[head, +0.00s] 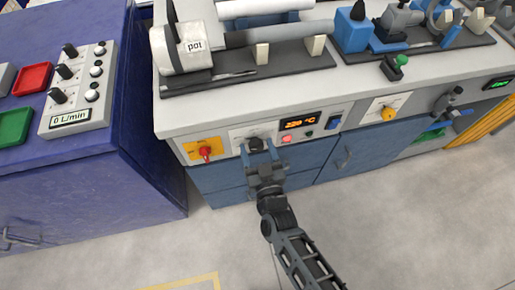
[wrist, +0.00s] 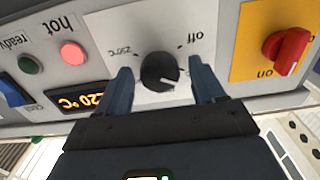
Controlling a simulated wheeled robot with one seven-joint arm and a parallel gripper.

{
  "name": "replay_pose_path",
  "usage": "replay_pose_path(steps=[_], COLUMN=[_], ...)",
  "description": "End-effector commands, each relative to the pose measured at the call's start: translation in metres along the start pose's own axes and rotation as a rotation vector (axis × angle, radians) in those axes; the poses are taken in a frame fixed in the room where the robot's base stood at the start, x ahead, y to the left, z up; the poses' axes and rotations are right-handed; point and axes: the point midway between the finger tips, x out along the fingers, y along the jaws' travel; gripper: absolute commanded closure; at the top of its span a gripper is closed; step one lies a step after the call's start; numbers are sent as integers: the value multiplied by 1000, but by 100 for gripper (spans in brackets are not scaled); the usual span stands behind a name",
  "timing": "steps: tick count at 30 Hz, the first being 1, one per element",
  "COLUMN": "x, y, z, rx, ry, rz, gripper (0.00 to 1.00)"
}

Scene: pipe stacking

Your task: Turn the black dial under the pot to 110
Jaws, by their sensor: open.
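The black dial (wrist: 160,70) sits on a white plate, between an "off" mark on the right and what looks like a "230°C" mark on the left in the wrist view. Its white pointer line points to the lower right there. My gripper (head: 258,149) is open, with one finger on each side of the dial. In the wrist view its fingers (wrist: 160,77) straddle the dial with visible gaps. The orange display (head: 300,122) appears to read 220 °C.
A red switch on a yellow plate (head: 205,152) lies left of the dial. A lit red "hot" lamp (wrist: 72,53), a green "ready" lamp (wrist: 28,65) and a blue switch (head: 334,122) are beside the display. Blue cabinet doors (head: 340,150) lie below. The floor in front is clear.

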Motion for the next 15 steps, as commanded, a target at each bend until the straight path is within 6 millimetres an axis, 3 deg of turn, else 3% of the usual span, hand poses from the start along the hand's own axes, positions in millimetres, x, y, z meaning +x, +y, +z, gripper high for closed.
replay_pose_path(steps=[15], x=[-69], y=[0], z=[2], rx=[1], ry=[-3], rz=[0], gripper=[31])
